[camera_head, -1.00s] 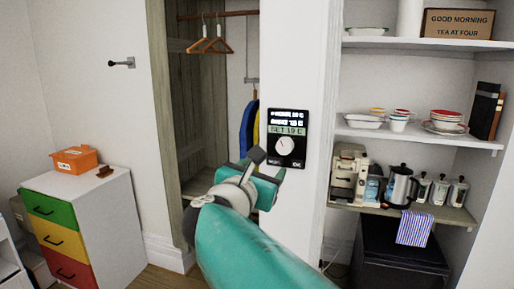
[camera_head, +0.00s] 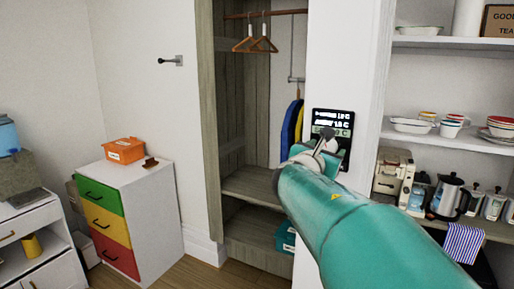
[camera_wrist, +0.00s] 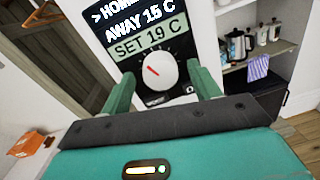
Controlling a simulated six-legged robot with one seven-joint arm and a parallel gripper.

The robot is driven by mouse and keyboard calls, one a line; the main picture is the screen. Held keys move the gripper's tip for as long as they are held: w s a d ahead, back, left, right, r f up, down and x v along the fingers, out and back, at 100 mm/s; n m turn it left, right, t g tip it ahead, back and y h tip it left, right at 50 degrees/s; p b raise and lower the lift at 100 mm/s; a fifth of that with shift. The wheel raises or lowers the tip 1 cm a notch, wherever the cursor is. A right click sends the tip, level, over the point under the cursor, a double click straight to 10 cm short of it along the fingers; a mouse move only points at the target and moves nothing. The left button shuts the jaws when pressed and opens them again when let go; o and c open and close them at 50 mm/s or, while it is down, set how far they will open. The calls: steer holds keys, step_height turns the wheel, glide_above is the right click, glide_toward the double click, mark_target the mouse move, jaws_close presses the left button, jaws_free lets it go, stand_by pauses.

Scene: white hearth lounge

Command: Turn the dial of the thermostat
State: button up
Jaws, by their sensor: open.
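The thermostat (camera_head: 333,122) is a black panel on the white wall strip between the wardrobe and the shelves. In the wrist view its screen (camera_wrist: 143,45) reads "AWAY 15 C" and a highlighted "SET 19 C". Below the text is the round white dial (camera_wrist: 157,71) with a red pointer mark tilted to the upper left. My gripper (camera_wrist: 160,92) is open, its two green fingers apart on either side of the dial's lower part in that view. I cannot tell whether they touch it. In the head view my gripper (camera_head: 322,146) and arm hide the dial and the panel's lower part.
An open wardrobe (camera_head: 212,130) with hangers stands left of the panel. Shelves (camera_head: 455,137) with bowls, a coffee machine (camera_head: 392,172) and a kettle (camera_head: 449,198) are close on the right. A drawer chest (camera_head: 150,200) with an orange box (camera_head: 124,150) stands farther left.

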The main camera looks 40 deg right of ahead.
steer(key=shift+w+d, duration=0.1)
steer(key=shift+d, duration=0.1)
steer(key=shift+c, duration=0.4)
steer(key=c, duration=0.9)
steer(key=m, duration=0.4)
steer(key=shift+m, duration=0.3)
steer(key=m, duration=0.4)
steer(key=shift+y, duration=0.3)
steer(key=shift+m, duration=0.4)
